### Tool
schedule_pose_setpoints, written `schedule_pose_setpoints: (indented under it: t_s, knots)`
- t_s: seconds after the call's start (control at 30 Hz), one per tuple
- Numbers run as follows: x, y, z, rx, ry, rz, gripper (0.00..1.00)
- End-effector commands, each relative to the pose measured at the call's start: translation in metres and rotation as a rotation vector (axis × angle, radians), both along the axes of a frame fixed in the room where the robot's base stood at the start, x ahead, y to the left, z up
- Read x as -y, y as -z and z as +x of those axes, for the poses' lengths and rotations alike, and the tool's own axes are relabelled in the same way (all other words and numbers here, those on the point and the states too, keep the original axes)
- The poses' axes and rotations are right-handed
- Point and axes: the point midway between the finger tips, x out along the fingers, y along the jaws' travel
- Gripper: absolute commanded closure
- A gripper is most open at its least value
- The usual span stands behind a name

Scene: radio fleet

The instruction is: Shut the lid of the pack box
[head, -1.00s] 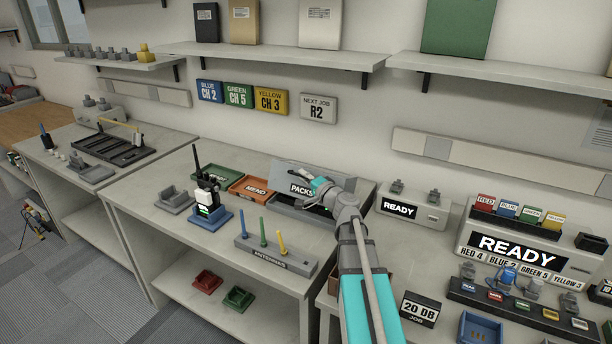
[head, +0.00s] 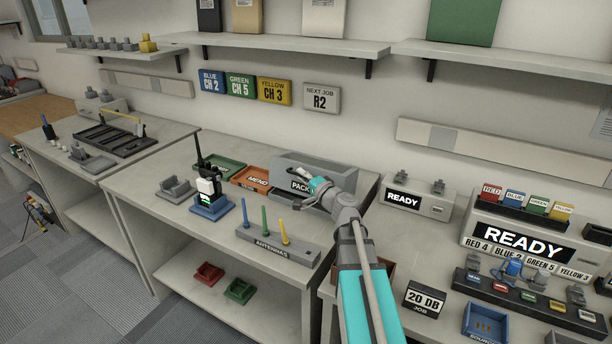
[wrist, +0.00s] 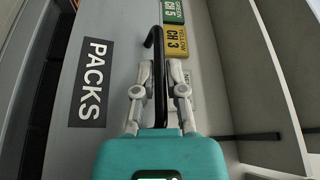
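The pack box (head: 285,198) stands at the right end of the middle bench, with its grey lid (head: 290,163) raised. The black PACKS label (head: 300,186) is partly covered by my gripper in the head view. In the wrist view, the label (wrist: 93,82) is on the grey surface left of my gripper. My gripper (head: 304,175) is at the raised lid. In the wrist view, my gripper (wrist: 160,70) has its fingers close on both sides of a black bar handle (wrist: 158,90) with a bent far end. The handle's near end is hidden.
An orange MEND tray (head: 250,177) and a green tray (head: 218,165) lie left of the box. The antenna rack (head: 275,245) stands in front, and a READY unit (head: 415,203) is to the right. The wall shelf (head: 280,50) is above.

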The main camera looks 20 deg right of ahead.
Motion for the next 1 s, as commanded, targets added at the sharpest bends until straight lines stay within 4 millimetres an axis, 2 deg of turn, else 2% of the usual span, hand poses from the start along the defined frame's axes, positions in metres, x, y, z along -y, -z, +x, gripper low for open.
schedule_pose_setpoints:
  t_s: [0.3,0.43,0.47,1.0]
  knots:
    - [0.001,0.000,0.000,0.000,0.002,0.000,0.74]
    - [0.001,0.000,0.000,-0.001,0.003,0.000,0.98]
    - [0.001,0.000,-0.001,-0.003,0.004,0.001,1.00]
    - [-0.024,-0.005,-0.004,-0.050,-0.016,-0.011,1.00]
